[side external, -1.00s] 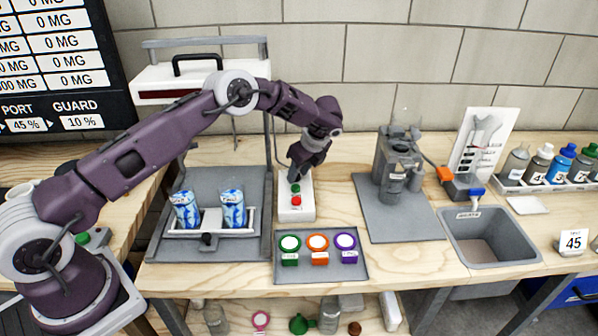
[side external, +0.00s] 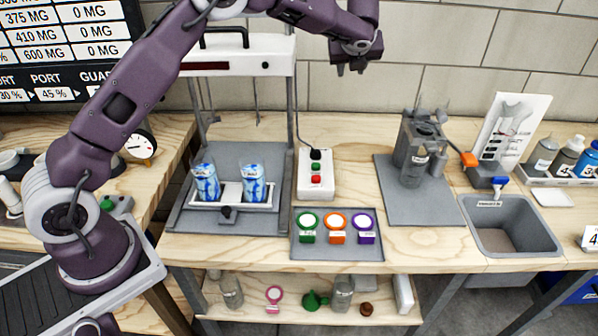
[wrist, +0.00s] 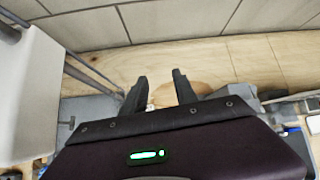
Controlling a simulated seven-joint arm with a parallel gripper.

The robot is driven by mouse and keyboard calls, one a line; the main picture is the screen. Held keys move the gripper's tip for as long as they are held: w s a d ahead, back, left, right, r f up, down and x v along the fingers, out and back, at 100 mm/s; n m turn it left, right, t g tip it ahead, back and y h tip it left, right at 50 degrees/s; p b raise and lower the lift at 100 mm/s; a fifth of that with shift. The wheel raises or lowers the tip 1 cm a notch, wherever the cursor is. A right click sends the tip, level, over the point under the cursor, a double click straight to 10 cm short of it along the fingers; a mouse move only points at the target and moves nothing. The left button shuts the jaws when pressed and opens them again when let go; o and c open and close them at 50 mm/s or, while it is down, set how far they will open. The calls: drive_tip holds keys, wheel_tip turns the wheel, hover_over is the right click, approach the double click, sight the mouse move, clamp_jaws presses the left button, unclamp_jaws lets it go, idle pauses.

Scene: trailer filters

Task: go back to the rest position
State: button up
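My gripper (side external: 350,68) is raised high above the bench, in front of the tiled wall and above the level of the white control box (side external: 316,188). In the wrist view its two dark fingers (wrist: 162,90) stand apart with nothing held between them. The control box has a green button (side external: 316,167) and a red button (side external: 316,180), clear of the gripper.
A press-like frame (side external: 236,60) stands behind the cylinders, close to my arm. A tray (side external: 336,250) with green, orange and purple-rimmed pots lies in front. A grey device (side external: 418,150) and a sink (side external: 512,228) are to the right.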

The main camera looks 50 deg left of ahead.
drive_tip(key=d+r+m+t+h, duration=0.1)
drive_tip(key=d+r+m+t, duration=0.15)
drive_tip(key=r+m, duration=0.45)
drive_tip(key=d+r+m+t+h, duration=0.1)
drive_tip(key=d+r+m+t, duration=0.2)
drive_tip(key=r, duration=0.7)
drive_tip(key=s+d+r+m+t+h, duration=0.3)
drive_tip(key=s+d+r+m+h, duration=0.2)
drive_tip(key=s+d+r+m, duration=0.65)
drive_tip(key=s+f+m+g+h, duration=0.2)
drive_tip(key=s+f+m+g, duration=0.35)
drive_tip(key=s+m, duration=0.9)
drive_tip(key=s+a+f+m+g+y, duration=0.1)
drive_tip(key=s+a+f+m, duration=0.3)
drive_tip(key=s+f, duration=0.4)
drive_tip(key=s+a+f+m+g+y, duration=0.2)
drive_tip(key=s+a+f+m, duration=0.3)
drive_tip(key=s+f, duration=0.4)
drive_tip(key=s+m+g, duration=0.1)
drive_tip(key=s, duration=0.5)
drive_tip(key=shift+f, duration=0.15)
